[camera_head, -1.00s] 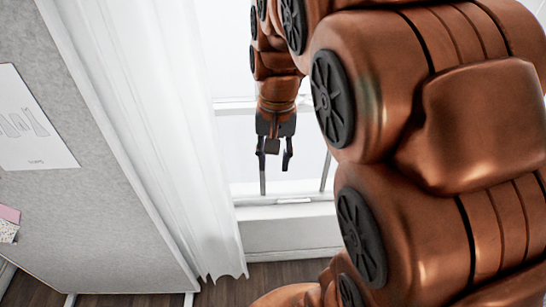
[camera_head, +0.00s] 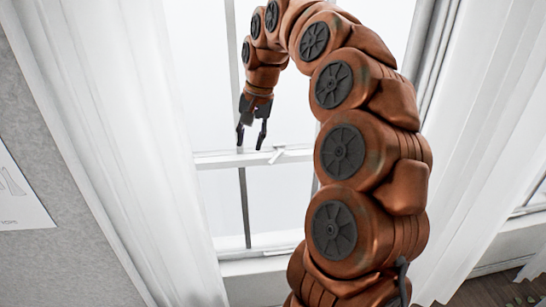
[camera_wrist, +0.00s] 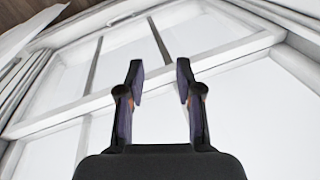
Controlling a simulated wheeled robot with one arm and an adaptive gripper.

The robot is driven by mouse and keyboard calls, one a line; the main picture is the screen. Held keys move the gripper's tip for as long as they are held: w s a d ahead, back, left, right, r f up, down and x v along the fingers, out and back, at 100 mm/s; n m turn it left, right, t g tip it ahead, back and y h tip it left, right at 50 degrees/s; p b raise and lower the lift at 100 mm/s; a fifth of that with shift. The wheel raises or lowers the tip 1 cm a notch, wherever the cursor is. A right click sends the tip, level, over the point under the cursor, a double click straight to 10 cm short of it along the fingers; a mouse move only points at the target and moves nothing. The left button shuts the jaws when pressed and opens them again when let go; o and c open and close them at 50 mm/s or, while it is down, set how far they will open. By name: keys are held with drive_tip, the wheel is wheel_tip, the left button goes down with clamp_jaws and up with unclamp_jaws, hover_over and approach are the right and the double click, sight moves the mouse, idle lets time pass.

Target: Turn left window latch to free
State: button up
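The window (camera_head: 225,195) has white frames and a horizontal meeting rail (camera_head: 215,160). A small white piece, which looks like a window latch (camera_head: 277,154), sits on that rail just right of my gripper. Whether it is the left latch, and how it is turned, I cannot tell. My gripper (camera_head: 251,147) points down at the rail with its two dark fingers apart and nothing between them. In the wrist view my open gripper (camera_wrist: 160,78) frames the white rail (camera_wrist: 225,57) beyond the fingertips. No latch can be made out clearly there.
A white curtain (camera_head: 150,130) hangs left of the window, and another curtain (camera_head: 480,130) hangs on the right. A grey panel (camera_head: 50,265) with a paper sheet (camera_head: 20,195) stands at the left. The window sill (camera_head: 250,265) is below. Window bars run vertically behind my gripper.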

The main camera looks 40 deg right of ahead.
drive_tip(key=w+d+f+m, duration=0.2)
drive_tip(key=w+d, duration=0.1)
drive_tip(key=d, duration=0.2)
drive_tip(key=m, duration=0.2)
approach(273, 159)
drive_tip(key=shift+p+x, duration=1.3)
drive_tip(key=shift+x, duration=2.8)
drive_tip(key=shift+a, duration=0.1)
clamp_jaws()
